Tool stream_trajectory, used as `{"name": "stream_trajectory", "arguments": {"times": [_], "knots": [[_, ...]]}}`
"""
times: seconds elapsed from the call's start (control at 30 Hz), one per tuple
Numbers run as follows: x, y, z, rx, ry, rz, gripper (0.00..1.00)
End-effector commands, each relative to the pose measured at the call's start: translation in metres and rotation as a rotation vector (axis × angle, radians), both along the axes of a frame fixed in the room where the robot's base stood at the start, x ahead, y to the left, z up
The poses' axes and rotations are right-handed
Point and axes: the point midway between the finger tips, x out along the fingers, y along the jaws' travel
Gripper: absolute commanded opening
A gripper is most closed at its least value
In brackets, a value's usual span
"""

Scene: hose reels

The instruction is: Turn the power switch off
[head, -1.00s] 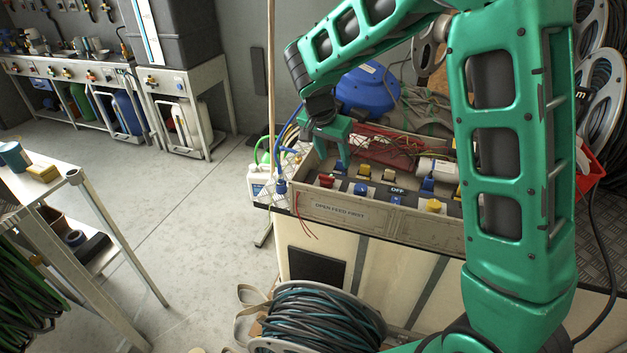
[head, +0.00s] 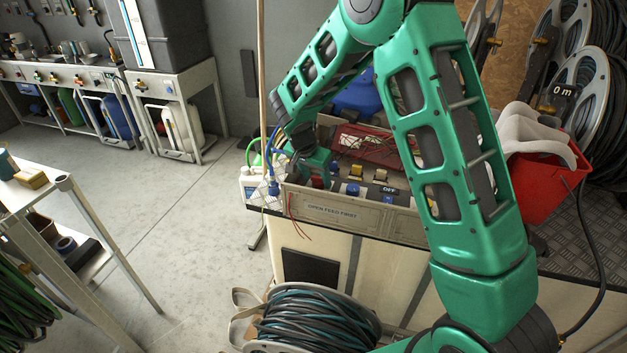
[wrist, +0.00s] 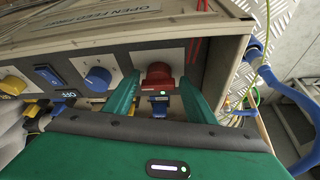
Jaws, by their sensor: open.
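A control panel (head: 400,195) sits in a grey tray-like box labelled "OPEN FEED FIRST". In the wrist view a red knob (wrist: 160,73) on a white plate lies between the fingertips of my gripper (wrist: 157,78). The gripper is open; I cannot tell whether a finger touches the knob. A small blue part (wrist: 159,101) shows between the fingers, nearer the palm. A blue knob (wrist: 98,78) and a dark blue rocker (wrist: 48,75) are to the left. "OFF" lettering shows near the rocker. I cannot tell which control is the power switch. In the head view my gripper (head: 318,172) is at the panel's left end.
A yellow knob (wrist: 12,85) is farther along the panel. The box's raised wall (head: 345,213) borders the controls. A blue hose (wrist: 290,90) and a white bottle (head: 255,185) stand beside it. A red bin (head: 540,185) is at the right. The floor at left is open.

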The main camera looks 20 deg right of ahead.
Motion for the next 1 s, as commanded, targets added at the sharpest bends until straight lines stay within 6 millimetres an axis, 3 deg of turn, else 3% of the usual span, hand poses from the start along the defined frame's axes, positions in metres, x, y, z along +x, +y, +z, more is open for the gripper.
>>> {"name": "stream_trajectory", "arguments": {"times": [0.37,0.4,0.53,0.57,0.6,1.0], "knots": [[0.002,-0.002,-0.006,0.0,-0.002,-0.001,0.5],[0.002,-0.002,-0.006,0.0,-0.002,-0.001,0.48],[0.002,-0.002,-0.006,0.0,-0.002,-0.001,0.2],[0.002,-0.002,-0.006,0.0,-0.002,0.001,0.2],[0.003,0.012,-0.006,0.002,-0.002,0.007,0.2],[0.003,0.003,-0.005,0.005,-0.006,0.097,0.2]]}}
